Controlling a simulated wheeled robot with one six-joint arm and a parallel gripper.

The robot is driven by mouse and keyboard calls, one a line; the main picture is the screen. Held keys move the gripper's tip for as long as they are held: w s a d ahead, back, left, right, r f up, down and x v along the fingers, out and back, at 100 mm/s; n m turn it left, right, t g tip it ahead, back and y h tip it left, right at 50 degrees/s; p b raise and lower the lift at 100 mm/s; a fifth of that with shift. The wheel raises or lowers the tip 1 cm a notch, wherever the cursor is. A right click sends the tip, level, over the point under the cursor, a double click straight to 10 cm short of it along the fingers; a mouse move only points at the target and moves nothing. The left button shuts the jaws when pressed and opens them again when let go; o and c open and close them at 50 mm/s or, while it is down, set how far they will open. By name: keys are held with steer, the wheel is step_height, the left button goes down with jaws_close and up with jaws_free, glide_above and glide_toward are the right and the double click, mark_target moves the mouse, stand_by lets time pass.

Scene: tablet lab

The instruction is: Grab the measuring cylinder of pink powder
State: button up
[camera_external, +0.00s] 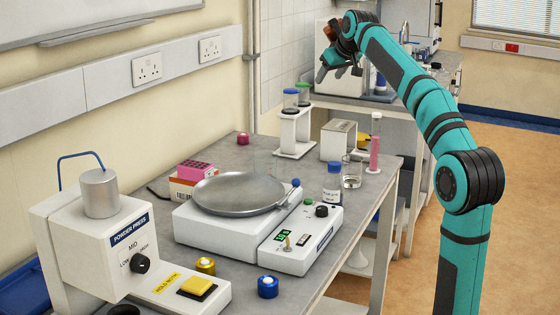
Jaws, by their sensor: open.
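The measuring cylinder (375,146) is tall and clear, with pink powder in its lower part and a pale rim and base. It stands upright near the right back edge of the grey bench (330,218). My gripper (340,74) is open and empty, raised above the back of the bench. It is up and to the left of the cylinder in the picture, clearly apart from it.
A glass beaker (352,172) and a blue-capped bottle (332,184) stand close in front of the cylinder. A grey box (339,139) stands left of it, and a white rack with vials (294,128) further left.

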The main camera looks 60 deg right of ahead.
steer(key=s+d+f+m+g+y, duration=0.1)
steer(key=s+d, duration=0.2)
steer(key=d, duration=0.4)
steer(key=s+d+f+g, duration=0.1)
steer(key=s+d, duration=0.1)
steer(key=d, duration=0.5)
steer(key=y, duration=0.1)
glide_toward(377, 113)
steer(key=shift+m+g, duration=0.5)
steer(key=x, duration=1.2)
steer(key=shift+w, duration=0.4)
steer(key=shift+a+r, duration=0.1)
jaws_close()
